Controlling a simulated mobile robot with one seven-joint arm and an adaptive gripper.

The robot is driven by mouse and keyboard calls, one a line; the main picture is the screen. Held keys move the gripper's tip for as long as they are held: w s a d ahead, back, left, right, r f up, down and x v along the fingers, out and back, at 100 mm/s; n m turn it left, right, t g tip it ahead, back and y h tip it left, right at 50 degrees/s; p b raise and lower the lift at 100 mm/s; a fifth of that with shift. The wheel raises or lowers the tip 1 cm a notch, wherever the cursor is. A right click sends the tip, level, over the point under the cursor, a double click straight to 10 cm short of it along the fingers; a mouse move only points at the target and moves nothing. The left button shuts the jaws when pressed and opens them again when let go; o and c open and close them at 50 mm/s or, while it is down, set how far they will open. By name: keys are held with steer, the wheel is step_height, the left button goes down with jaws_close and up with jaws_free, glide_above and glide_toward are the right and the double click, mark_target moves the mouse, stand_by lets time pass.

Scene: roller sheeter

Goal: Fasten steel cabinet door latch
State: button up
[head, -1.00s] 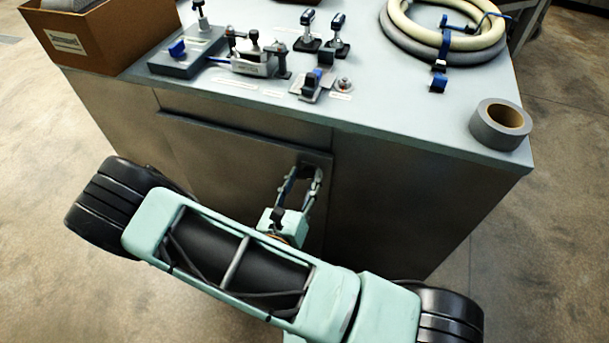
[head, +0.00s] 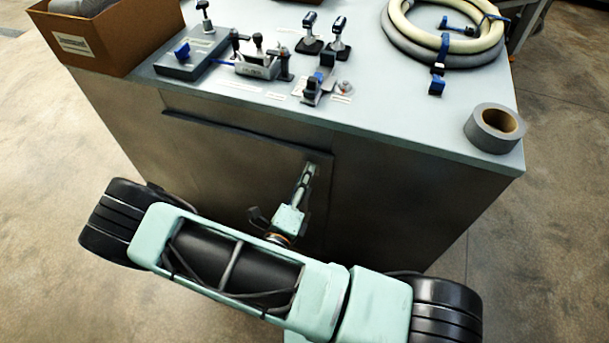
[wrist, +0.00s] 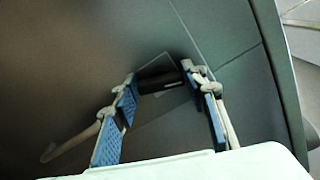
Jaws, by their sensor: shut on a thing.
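The steel cabinet door (head: 235,155) is a dark grey panel in the front of the cabinet, and it looks nearly flush with the front. My gripper (head: 309,168) is at the door's upper right corner, its fingers seen nearly edge-on. In the wrist view my gripper (wrist: 163,84) has its blue-padded fingers around a short black latch handle (wrist: 158,83), which spans between the fingertips. A thin plate edge shows around the handle. In the head view the latch is hidden by my fingers.
The cabinet top holds a cardboard box (head: 110,38), several clamps and a toggle fixture (head: 258,66), a coiled hose (head: 440,45) and a tape roll (head: 494,128). A door seam (wrist: 188,28) runs beside the handle. Open concrete floor (head: 530,240) lies at the right.

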steer(key=shift+f+n+p, duration=0.1)
steer(key=shift+n+p, duration=0.2)
steer(key=shift+n, duration=1.6)
steer(key=o, duration=1.2)
steer(key=shift+c, duration=0.2)
steer(key=v, duration=1.2)
